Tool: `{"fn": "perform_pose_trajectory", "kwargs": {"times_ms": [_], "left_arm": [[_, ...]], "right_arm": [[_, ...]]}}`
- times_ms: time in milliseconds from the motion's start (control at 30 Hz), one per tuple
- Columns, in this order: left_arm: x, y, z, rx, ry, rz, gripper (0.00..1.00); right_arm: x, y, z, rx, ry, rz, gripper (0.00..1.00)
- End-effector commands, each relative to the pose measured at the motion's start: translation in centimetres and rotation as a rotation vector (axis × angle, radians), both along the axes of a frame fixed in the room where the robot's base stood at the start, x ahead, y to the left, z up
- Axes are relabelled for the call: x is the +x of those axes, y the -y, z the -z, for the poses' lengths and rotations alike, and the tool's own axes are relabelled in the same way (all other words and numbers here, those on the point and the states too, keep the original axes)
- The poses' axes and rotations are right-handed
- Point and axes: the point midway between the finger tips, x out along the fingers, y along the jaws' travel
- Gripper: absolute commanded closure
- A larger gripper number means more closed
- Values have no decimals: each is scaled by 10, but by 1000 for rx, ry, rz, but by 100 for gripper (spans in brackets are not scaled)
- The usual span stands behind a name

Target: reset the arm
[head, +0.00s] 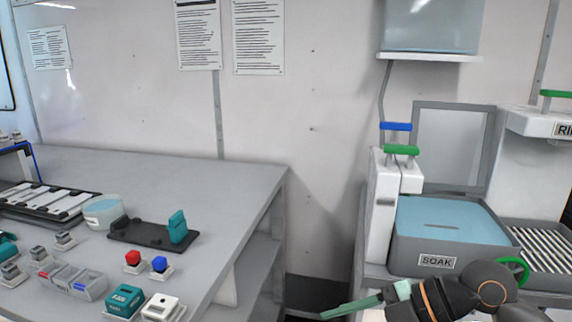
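My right arm comes in at the bottom right, in front of the sink unit. Its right gripper (352,306) shows as a long pale green finger part pointing left, low over the gap between the table and the sink unit. The lower part of this gripper is cut off by the bottom edge, so I cannot tell whether it is open or shut. My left arm and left gripper are not in view.
The grey table (225,185) at left carries a black tray (140,235), a clear round tub (103,211), red (133,258) and blue (159,264) knobs, and several small blocks.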

Motion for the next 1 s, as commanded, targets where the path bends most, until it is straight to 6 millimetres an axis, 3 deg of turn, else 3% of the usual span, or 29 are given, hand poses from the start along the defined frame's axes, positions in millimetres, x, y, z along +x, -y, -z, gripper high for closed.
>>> {"fn": "perform_pose_trajectory", "kwargs": {"times_ms": [33, 100, 167, 267, 367, 467, 567, 667, 767, 900, 967, 1000], "left_arm": [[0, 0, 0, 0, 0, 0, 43], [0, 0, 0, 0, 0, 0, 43], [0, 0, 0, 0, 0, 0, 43], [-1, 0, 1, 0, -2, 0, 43], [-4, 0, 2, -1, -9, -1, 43], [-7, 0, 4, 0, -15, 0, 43], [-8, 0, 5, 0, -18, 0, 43], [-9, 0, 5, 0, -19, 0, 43], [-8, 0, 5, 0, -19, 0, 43], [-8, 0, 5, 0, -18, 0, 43], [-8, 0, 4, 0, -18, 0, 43], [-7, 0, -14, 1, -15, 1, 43]], "right_arm": [[-14, -24, -1, 157, -7, -60, 54], [-26, -46, -13, 376, 8, -91, 54], [-29, -56, -25, 558, 21, -69, 54], [-21, -54, -36, 822, 32, 66, 54], [-1, -35, -26, 1010, 23, 301, 54], [19, -6, 12, 1095, -25, 602, 54], [23, 24, 78, 1062, -123, 922, 54], [7, 44, 149, 947, -250, 1175, 54], [-26, 53, 216, 794, -399, 1355, 54], [-93, 51, 292, 562, -627, 1498, 54], [-127, 46, 318, 462, -732, 1528, 54], [-134, 47, 306, 438, -749, 1533, 54]]}}
